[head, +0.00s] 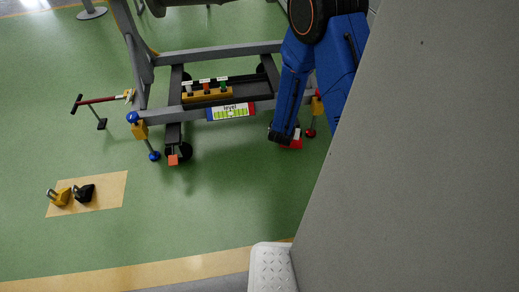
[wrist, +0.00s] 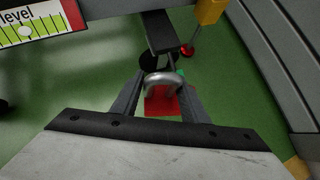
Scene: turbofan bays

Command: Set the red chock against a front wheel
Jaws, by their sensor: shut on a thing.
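My gripper (wrist: 160,84) is shut on the silver handle of the red chock (wrist: 162,104). In the head view the gripper (head: 284,136) is low at the right front of the grey stand, with part of the red chock (head: 296,142) showing beside it. A dark front wheel (wrist: 148,62) shows just beyond the chock in the wrist view, partly hidden by the handle and a finger. I cannot tell whether the chock touches it or the floor. The other front wheel (head: 184,152) is at the left, with a small orange-red block (head: 173,160) before it.
A yellow chock (head: 60,196) and a black chock (head: 84,193) sit on a tan mat (head: 112,190) at the left. Yellow jack legs (head: 141,131) flank the stand. A level sign (head: 231,111) hangs on its front bar. A grey panel (head: 420,170) fills the right. Green floor in front is clear.

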